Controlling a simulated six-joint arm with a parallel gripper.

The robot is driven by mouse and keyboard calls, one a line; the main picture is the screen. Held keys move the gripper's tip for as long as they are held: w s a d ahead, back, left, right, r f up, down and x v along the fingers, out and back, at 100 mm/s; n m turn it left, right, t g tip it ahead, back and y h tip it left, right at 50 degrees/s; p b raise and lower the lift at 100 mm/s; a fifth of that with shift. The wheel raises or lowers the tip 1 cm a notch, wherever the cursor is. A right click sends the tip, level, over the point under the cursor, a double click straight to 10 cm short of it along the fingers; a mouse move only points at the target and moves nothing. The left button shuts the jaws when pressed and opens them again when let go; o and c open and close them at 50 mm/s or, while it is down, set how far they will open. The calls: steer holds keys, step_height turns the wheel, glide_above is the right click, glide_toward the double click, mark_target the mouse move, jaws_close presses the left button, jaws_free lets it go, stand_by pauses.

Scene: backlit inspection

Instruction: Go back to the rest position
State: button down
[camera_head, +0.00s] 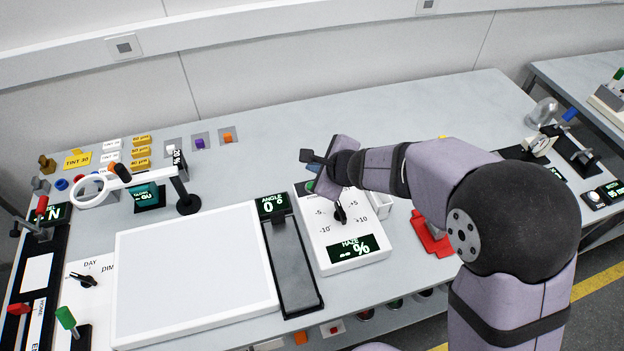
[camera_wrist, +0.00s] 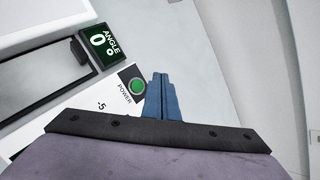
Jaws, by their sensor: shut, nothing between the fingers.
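My gripper shows in the wrist view as two blue fingers (camera_wrist: 162,97) pressed together, with nothing between them. In the head view my gripper (camera_head: 311,168) is mostly hidden behind my wrist, over the back edge of the white haze meter (camera_head: 348,254). In the wrist view the fingers lie just right of the meter's green POWER button (camera_wrist: 137,85). Whether they touch the meter cannot be told. The meter has a black knob (camera_head: 340,213) and a display reading "HAZE -- %".
Left of the meter are a dark slide with an ANGLE 0° display (camera_head: 271,206) and a large white light panel (camera_head: 190,270). A ring magnifier (camera_head: 90,190) stands at the back left. A red stand (camera_head: 431,236) is beside my arm. The table's back middle is clear.

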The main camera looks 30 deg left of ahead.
steer(key=shift+r, duration=0.45)
steer(key=s+d+f+n+g+h, duration=0.1)
steer(key=s+d+n, duration=0.4)
steer(key=d, duration=0.8)
steer(key=s+d+f+n+g+h, duration=0.1)
steer(key=s+d+n+h, duration=0.3)
steer(key=d, duration=1)
steer(key=s+d+f+n+g+h, duration=0.1)
steer(key=s+d+n, duration=0.5)
steer(key=d, duration=0.8)
steer(key=shift+s+f+n+g+h, duration=0.15)
steer(key=shift+s+n+g+h, duration=0.15)
steer(key=shift+s+g+h, duration=0.7)
steer(key=shift+w+d, duration=0.1)
steer(key=shift+w, duration=0.05)
